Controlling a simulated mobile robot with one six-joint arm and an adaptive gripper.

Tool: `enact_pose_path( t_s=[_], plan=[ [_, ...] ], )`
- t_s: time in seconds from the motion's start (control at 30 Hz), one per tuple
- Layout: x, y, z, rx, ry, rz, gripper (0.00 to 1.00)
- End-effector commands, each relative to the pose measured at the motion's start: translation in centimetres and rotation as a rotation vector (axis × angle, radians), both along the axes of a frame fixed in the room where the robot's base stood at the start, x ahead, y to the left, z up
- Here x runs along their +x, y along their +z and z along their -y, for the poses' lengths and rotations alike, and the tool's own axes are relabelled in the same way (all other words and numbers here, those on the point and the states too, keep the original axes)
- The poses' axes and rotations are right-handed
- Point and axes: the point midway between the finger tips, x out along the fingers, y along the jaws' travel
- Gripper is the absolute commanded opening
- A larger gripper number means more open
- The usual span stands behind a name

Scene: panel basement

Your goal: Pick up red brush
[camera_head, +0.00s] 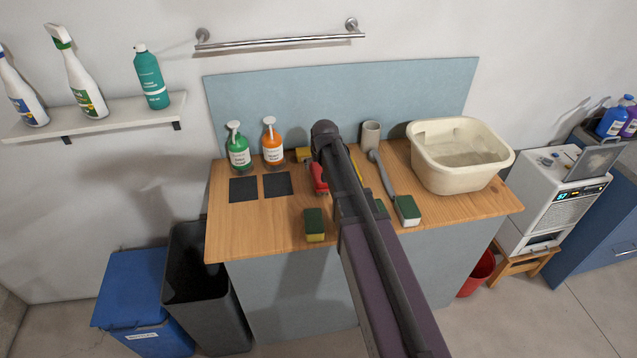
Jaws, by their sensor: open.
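A red object (319,178), which looks like the red brush, lies on the wooden counter (265,225) near its middle. My dark arm crosses over it and hides its right part. My arm reaches up from the bottom right, and its rounded dark end is above the counter, just behind the red object in the picture. No gripper fingers show; they are hidden or out of sight. I cannot tell how far the arm is above the red object.
Green (239,150) and orange (272,145) bottles stand back left, behind two dark squares. A green-yellow sponge (314,225) lies in front. A grey brush (405,205), a cup (371,134) and a cream basin (460,155) are to the right. The counter's front left is clear.

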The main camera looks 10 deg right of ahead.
Motion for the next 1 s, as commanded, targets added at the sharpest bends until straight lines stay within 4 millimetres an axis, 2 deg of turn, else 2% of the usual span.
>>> enact_pose_path(
  t_s=[0.1,0.67,1.0],
  plan=[
    [0.3,-0.8,0.0,0.0,0.0,0.0,1.0],
    [0.5,-1.1,-0.1,0.001,0.001,0.0,1.0],
    [1.6,-3.3,0.2,0.0,0.002,0.0,1.0]
  ],
)
